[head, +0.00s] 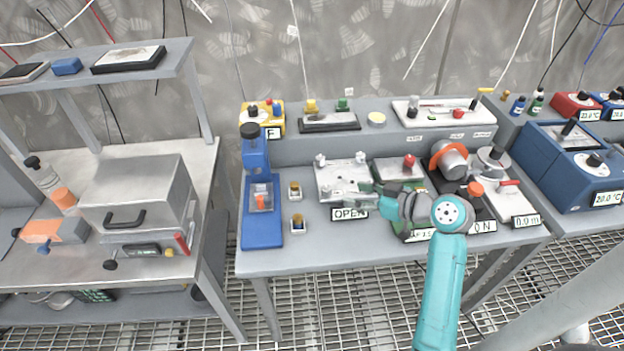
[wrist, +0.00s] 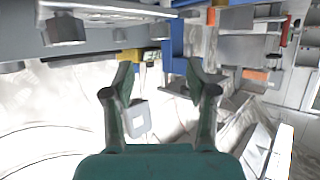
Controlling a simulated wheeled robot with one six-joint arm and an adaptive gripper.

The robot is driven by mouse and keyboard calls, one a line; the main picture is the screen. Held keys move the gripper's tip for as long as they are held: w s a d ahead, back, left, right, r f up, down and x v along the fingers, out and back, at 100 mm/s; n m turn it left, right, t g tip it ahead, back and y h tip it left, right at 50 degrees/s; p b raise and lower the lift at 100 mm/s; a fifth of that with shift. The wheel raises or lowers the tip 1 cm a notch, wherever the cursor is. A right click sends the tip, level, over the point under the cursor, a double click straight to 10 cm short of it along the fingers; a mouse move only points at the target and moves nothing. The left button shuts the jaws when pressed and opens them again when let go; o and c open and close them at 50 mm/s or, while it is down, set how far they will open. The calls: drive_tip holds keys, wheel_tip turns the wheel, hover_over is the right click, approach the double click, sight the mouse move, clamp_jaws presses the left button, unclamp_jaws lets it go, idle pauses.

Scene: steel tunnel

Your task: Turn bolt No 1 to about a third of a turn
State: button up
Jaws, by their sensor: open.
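A pale metal plate (head: 343,179) with several upright bolts lies on the middle bench behind a sign reading OPEN (head: 349,213). Two bolts stand at its back edge, one at the left (head: 320,159) and one at the right (head: 360,157). I cannot read any bolt number, so I cannot tell which is No 1. My gripper (head: 368,190) is at the plate's right front part and hides some of it. In the wrist view my gripper (wrist: 160,78) shows two spread fingers with nothing between them. A grey bolt-like head (wrist: 65,29) shows at the upper left, apart from the fingers.
A blue press (head: 257,200) stands left of the plate, with two small yellow-topped blocks between. A red-knobbed device (head: 402,168) and an orange-collared cylinder (head: 450,158) stand close on the right. A raised shelf (head: 385,138) runs behind. The bench's front left strip is clear.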

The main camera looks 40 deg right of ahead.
sight(328, 188)
drive_tip(key=x, duration=1)
drive_tip(key=shift+w+a+f, duration=0.1)
drive_tip(key=shift+w, duration=0.25)
clamp_jaws()
